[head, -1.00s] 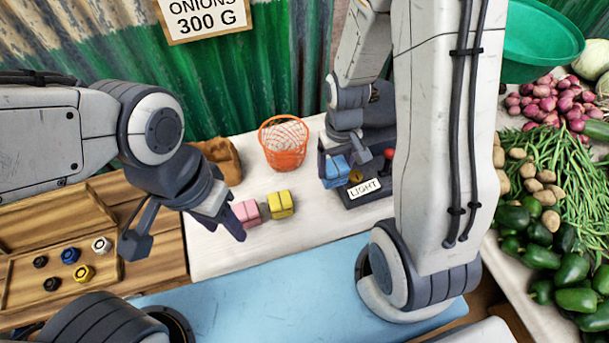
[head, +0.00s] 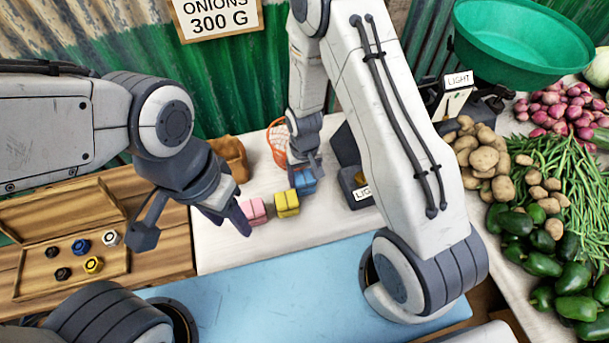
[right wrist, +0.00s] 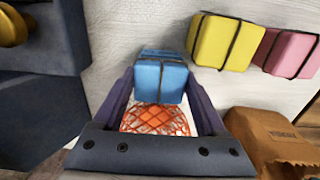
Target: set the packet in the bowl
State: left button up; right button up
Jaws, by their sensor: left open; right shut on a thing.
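My right gripper (head: 304,163) is shut on a blue packet (head: 306,181). The packet also shows between the fingers in the right wrist view (right wrist: 160,79). It is just right of the yellow packet (head: 286,204) in the head view; I cannot tell its height above the white table. A pink packet (head: 254,211) lies left of the yellow one. The large green bowl (head: 505,58) stands at the back right, apart from my right gripper, and looks empty. My left gripper (head: 193,226) is open and empty near the wooden tray.
Potatoes (head: 482,160) and peppers (head: 541,250) fill the right side. The wooden tray (head: 45,235) holds several weights.

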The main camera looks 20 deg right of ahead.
jog(key=shift+f, duration=0.2)
jog(key=o, duration=1.5)
jog(key=shift+r, duration=0.1)
